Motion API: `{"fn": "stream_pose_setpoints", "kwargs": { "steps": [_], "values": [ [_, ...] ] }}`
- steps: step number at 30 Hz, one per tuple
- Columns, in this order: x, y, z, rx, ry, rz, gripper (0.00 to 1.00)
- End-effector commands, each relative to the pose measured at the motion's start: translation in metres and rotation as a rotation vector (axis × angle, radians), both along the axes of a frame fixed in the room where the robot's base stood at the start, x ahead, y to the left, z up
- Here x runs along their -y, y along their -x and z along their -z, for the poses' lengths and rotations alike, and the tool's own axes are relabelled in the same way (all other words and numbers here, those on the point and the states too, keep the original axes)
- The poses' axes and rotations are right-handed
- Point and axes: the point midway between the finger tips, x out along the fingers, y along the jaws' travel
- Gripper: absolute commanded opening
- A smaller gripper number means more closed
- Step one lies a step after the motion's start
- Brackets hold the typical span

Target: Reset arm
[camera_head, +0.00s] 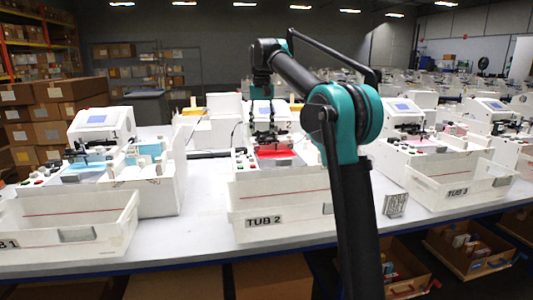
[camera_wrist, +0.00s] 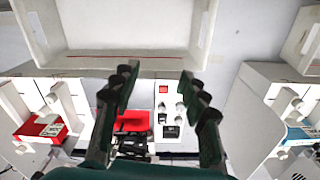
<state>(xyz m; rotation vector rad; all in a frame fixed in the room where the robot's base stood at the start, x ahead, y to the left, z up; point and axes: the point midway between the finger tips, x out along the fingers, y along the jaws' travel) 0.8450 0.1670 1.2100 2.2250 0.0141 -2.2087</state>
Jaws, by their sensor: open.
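My gripper (camera_head: 263,140) hangs pointing down above the middle plotter machine (camera_head: 250,165), behind the tub labelled TUB 2 (camera_head: 315,222). In the wrist view my gripper (camera_wrist: 158,74) has its two dark fingers spread wide apart, with nothing held between them. Below and between them lie a red surface (camera_wrist: 132,121) and a panel with a red square and several knobs (camera_wrist: 170,112). The tub (camera_wrist: 130,62) fills the top of the wrist view and looks empty. My arm bends at a teal elbow and hides part of the bench to the right.
A machine with TUB 1 (camera_head: 60,238) stands to the left, and one with TUB 3 (camera_head: 480,182) to the right. A small wire-like holder (camera_head: 396,204) stands on the white bench (camera_head: 190,245). A red and white box (camera_wrist: 40,130) lies left of the fingers. Cardboard boxes (camera_head: 60,115) are stacked far left.

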Motion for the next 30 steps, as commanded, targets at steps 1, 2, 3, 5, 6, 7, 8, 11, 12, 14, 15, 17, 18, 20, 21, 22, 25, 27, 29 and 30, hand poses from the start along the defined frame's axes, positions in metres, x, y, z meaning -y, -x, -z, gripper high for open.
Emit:
{"fn": "stream_pose_setpoints", "kwargs": {
  "steps": [1, 2, 3, 5, 6, 7, 8, 11, 12, 14, 15, 17, 18, 20, 21, 22, 25, 27, 29, 30],
  "values": [
    [0.004, 0.000, 0.003, 0.004, -0.001, 0.002, 0.44],
    [0.005, 0.001, 0.005, 0.006, -0.002, 0.003, 0.44],
    [0.008, 0.002, 0.008, 0.009, -0.003, 0.003, 0.44],
    [0.011, 0.003, 0.012, 0.014, -0.004, 0.003, 0.44],
    [0.014, 0.004, 0.015, 0.018, -0.005, 0.003, 0.44],
    [0.016, 0.005, 0.017, 0.021, -0.006, 0.003, 0.44],
    [0.018, 0.006, 0.020, 0.024, -0.007, 0.003, 0.44],
    [0.028, 0.010, 0.031, 0.037, -0.011, 0.004, 0.44],
    [0.033, 0.013, 0.036, 0.043, -0.012, 0.004, 0.44],
    [0.040, 0.017, 0.045, 0.053, -0.015, 0.005, 0.44],
    [0.045, 0.021, 0.052, 0.061, -0.017, 0.005, 0.44],
    [0.054, 0.027, 0.063, 0.073, -0.019, 0.006, 0.44],
    [0.061, 0.033, 0.072, 0.082, -0.021, 0.007, 0.44],
    [0.073, 0.044, 0.088, 0.099, -0.023, 0.008, 0.44],
    [0.083, 0.053, 0.101, 0.111, -0.025, 0.008, 0.44],
    [0.090, 0.061, 0.112, 0.123, -0.026, 0.009, 0.44],
    [0.116, 0.095, 0.153, 0.161, -0.030, 0.011, 0.44],
    [0.133, 0.123, 0.182, 0.188, -0.030, 0.011, 0.44],
    [0.146, 0.148, 0.208, 0.211, -0.029, 0.012, 0.44],
    [0.155, 0.167, 0.226, 0.227, -0.029, 0.013, 0.44]
  ]
}}
